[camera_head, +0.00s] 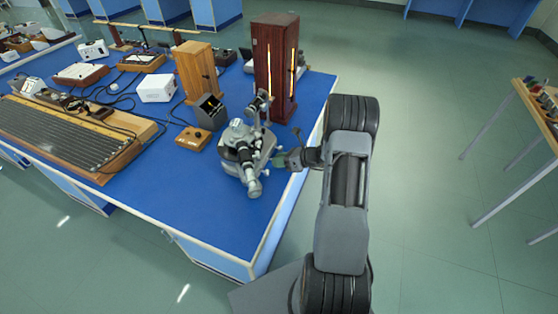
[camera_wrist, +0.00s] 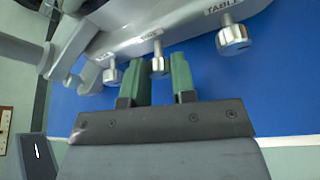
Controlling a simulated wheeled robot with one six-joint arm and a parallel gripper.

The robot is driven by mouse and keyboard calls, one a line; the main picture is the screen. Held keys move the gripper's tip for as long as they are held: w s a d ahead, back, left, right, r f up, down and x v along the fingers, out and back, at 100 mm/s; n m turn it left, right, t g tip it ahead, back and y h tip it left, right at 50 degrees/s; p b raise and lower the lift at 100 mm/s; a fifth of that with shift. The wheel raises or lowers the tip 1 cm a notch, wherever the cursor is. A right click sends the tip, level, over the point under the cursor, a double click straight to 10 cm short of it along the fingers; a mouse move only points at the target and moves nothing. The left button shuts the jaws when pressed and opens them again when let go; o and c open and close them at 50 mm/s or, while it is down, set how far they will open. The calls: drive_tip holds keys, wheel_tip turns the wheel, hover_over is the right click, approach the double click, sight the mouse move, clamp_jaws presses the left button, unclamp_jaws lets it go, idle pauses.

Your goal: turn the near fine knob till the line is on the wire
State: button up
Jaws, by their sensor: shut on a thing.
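The grey spectrometer (camera_head: 240,152) stands near the right edge of the blue bench. In the wrist view its silver knobs stick out from a grey body with small labels. My gripper (camera_wrist: 160,72) has its green fingers on either side of the middle knob (camera_wrist: 159,64), shut on it. This seems to be the near fine knob, but its label is too small to read surely. In the head view my gripper (camera_head: 284,160) reaches the spectrometer's right side. The line and the wire do not show in either view.
A knob labelled TABLE (camera_wrist: 233,38) sits to the right and another knob (camera_wrist: 112,76) to the left, close to my fingers. A tall dark wooden box (camera_head: 270,70) with a lit slit stands behind the spectrometer. A small wooden box (camera_head: 193,138) lies to its left.

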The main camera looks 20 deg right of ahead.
drive_tip(key=o, duration=0.6)
drive_tip(key=shift+o, duration=0.2)
drive_tip(key=b+v, duration=0.1)
drive_tip(key=v, duration=1.2)
drive_tip(key=shift+s+d+r, duration=0.15)
drive_tip(key=shift+s+d, duration=0.1)
drive_tip(key=shift+s, duration=0.05)
